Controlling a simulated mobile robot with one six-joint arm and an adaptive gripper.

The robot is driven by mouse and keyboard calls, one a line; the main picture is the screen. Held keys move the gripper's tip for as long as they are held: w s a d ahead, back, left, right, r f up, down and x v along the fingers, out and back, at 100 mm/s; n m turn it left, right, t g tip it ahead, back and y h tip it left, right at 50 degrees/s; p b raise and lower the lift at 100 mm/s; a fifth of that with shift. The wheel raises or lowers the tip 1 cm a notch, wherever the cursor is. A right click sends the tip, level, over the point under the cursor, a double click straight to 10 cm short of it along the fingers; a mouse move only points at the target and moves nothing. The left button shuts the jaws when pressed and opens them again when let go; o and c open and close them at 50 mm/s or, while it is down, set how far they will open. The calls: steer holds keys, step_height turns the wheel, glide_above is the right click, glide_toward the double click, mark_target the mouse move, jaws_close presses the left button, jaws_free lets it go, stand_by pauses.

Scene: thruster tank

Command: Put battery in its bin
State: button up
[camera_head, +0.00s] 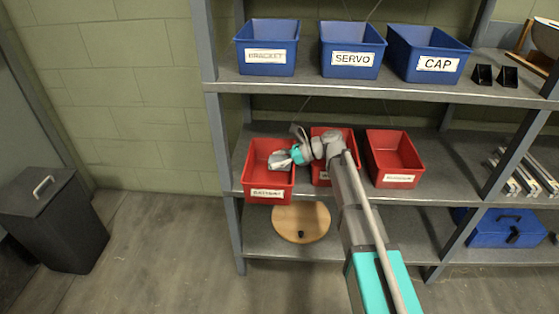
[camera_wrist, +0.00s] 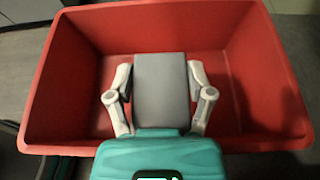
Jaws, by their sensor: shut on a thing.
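The battery (camera_wrist: 161,90) is a grey block held between the two fingers of my gripper (camera_wrist: 160,82) in the wrist view. My gripper is shut on it. The red bin labelled BATTERY (camera_head: 267,194) stands at the left end of the middle shelf. In the wrist view, the bin's red walls (camera_wrist: 285,100) surround the battery on the far side and both sides. In the head view, my gripper (camera_head: 278,160) is over the opening of this bin, entering from the right. I cannot tell whether the battery touches the bin floor.
A second red bin (camera_head: 320,178), partly hidden by my arm, and a third red bin (camera_head: 395,160) stand to the right. Blue bins marked BRACKET (camera_head: 266,56), SERVO (camera_head: 351,59) and CAP (camera_head: 437,64) are on the shelf above. A round wooden board (camera_head: 300,222) lies below.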

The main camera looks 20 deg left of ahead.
steer(key=shift+s+d+f+b, duration=0.1)
steer(key=shift+s+f+b, duration=0.1)
steer(key=shift+f+b, duration=0.25)
steer(key=o, duration=1.3)
steer(key=shift+s, duration=0.1)
steer(key=shift+r, duration=0.2)
steer(key=shift+r+p, duration=0.45)
steer(key=shift+p, duration=0.3)
steer(key=p+v, duration=0.4)
steer(key=v, duration=0.8)
steer(key=shift+w, duration=0.3)
